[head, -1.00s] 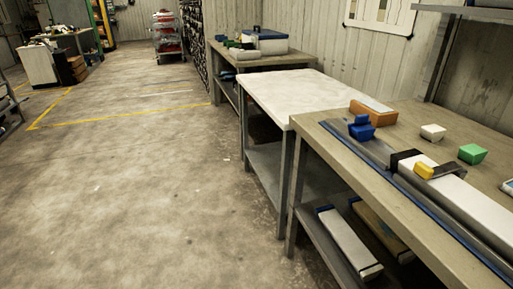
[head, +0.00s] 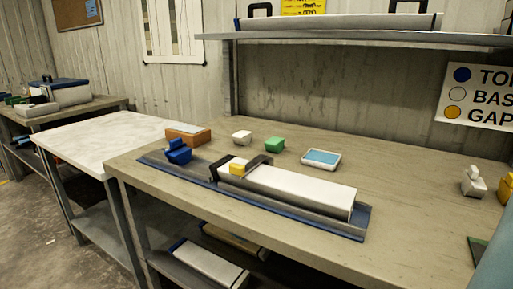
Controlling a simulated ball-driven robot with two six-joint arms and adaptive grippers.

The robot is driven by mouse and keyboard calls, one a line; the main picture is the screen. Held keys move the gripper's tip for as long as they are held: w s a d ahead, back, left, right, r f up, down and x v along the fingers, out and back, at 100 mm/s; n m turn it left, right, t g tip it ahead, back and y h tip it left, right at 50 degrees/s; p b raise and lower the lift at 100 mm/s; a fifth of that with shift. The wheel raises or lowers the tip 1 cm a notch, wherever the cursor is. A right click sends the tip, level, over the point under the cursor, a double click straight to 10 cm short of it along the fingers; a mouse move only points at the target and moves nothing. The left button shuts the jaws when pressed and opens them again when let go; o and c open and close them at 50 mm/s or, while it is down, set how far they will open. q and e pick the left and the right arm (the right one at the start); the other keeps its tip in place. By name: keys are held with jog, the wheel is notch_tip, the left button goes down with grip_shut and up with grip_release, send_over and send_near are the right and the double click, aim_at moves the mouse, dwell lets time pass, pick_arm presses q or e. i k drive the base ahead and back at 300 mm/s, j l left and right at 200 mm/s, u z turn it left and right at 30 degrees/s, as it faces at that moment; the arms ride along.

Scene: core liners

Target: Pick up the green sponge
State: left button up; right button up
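A small bright green block (head: 274,144) sits on the workbench (head: 400,200), behind the long white core liner (head: 290,188). I cannot tell whether it is the sponge. At the right edge, a grey-green object (head: 497,262) with a dark green side is cut off by the frame, and I cannot tell what it is. Neither of my grippers is in view.
The liner lies in a blue-edged tray (head: 300,217). Nearby are a blue block (head: 178,151), a yellow block (head: 238,168), a white block (head: 242,137), an orange-brown block (head: 188,136) and a white dish (head: 321,158) with blue inside. A shelf (head: 350,38) hangs above.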

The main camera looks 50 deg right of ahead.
aim_at(274, 144)
jog(key=z, duration=1.8)
